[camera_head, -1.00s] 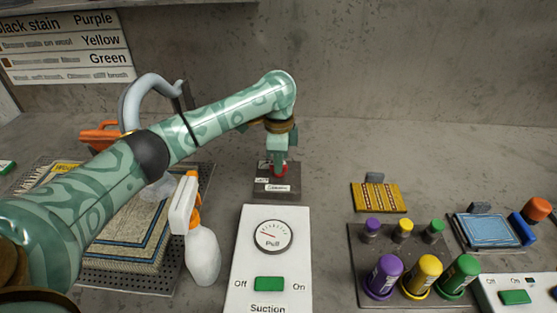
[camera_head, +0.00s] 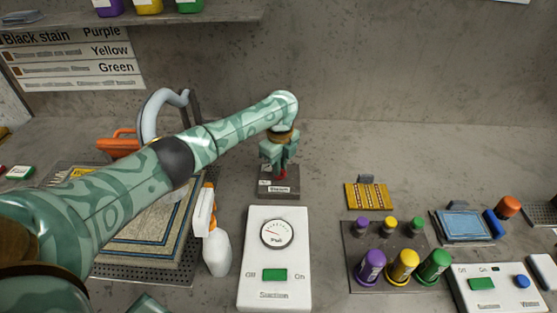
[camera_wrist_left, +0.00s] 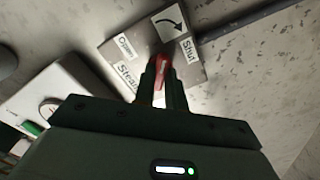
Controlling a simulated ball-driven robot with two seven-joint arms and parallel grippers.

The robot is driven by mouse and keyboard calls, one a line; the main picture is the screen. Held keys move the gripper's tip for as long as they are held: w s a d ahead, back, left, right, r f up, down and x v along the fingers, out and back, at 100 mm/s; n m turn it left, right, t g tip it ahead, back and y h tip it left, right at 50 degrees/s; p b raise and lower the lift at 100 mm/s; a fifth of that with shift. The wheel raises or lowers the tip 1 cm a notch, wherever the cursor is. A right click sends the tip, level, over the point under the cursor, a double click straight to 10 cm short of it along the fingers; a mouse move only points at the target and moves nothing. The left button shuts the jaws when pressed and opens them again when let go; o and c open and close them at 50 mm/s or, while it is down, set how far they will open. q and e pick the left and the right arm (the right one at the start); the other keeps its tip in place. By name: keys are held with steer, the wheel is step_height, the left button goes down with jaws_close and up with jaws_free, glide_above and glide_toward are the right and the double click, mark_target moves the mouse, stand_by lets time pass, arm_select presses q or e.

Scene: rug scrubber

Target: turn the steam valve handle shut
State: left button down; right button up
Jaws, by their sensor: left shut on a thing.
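The steam valve is a grey plate (camera_head: 289,187) with a small red handle (camera_head: 282,175), standing on the bench beyond the suction panel. My left gripper (camera_head: 280,165) reaches down over it and is shut on the red handle. In the left wrist view the red handle (camera_wrist_left: 161,70) sits between the fingers of the left gripper (camera_wrist_left: 160,85). The plate (camera_wrist_left: 125,25) there carries labels "Open", "Shut" and "Steam", with a curved arrow near "Shut". The handle's far end points towards the arrow label. My right gripper is not in view.
The suction panel (camera_head: 275,252) with gauge and green switch stands just in front of the valve. Coloured bottles on a tray (camera_head: 360,280) stand right.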

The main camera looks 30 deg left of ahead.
arm_select(q)
steer(key=m+p, duration=0.1)
steer(key=m, duration=0.3)
steer(key=shift+m, duration=0.3)
steer(key=m, duration=0.5)
steer(key=shift+p, duration=0.35)
steer(key=shift+m, duration=0.3)
steer(key=c, duration=1.4)
jaws_free()
steer(key=shift+c, duration=0.2)
steer(key=shift+r, duration=0.1)
step_height(320, 180, up, 16)
steer(key=p, duration=0.6)
steer(key=shift+p, duration=0.4)
